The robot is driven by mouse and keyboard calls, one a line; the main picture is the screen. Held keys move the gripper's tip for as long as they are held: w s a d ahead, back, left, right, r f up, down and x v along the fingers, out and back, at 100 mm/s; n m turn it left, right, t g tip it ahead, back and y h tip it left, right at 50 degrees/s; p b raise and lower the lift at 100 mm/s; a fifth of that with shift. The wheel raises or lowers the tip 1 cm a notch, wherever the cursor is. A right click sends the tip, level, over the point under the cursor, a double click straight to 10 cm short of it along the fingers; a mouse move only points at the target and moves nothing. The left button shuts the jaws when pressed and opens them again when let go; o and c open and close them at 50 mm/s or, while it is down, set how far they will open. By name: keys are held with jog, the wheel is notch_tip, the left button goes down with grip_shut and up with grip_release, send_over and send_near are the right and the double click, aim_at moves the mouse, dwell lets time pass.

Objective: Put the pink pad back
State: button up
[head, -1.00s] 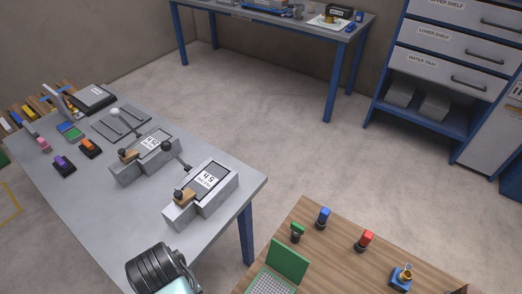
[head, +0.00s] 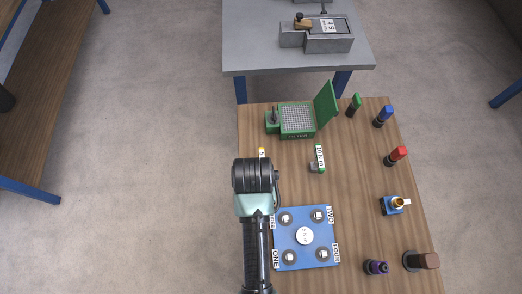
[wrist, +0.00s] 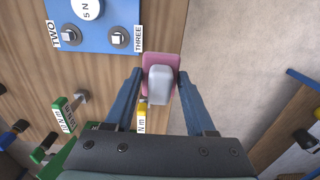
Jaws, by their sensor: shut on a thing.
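The pink pad (wrist: 161,62) is between my gripper's fingers in the wrist view, with a pale grey block (wrist: 160,86) in front of its lower part. My gripper (wrist: 160,82) is shut on it. The pad is at the edge of the wooden table, beside the blue board, with floor to its right in that view. In the head view my arm hides the gripper and the pad.
The blue board (head: 283,238) bears several corner posts and a white disc (head: 305,236). A green box with a raised lid (head: 326,103), a green-labelled tool (head: 320,158) and several coloured handles stand on the wooden table (head: 350,195). A grey bench (head: 255,50) adjoins it.

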jog(key=f, duration=0.4)
jog(key=s+f, duration=0.1)
jog(key=shift+f, duration=2.8)
jog(key=shift+f, duration=0.2)
jog(key=o, duration=1)
jog(key=shift+o, duration=0.2)
jog(key=shift+r, duration=0.15)
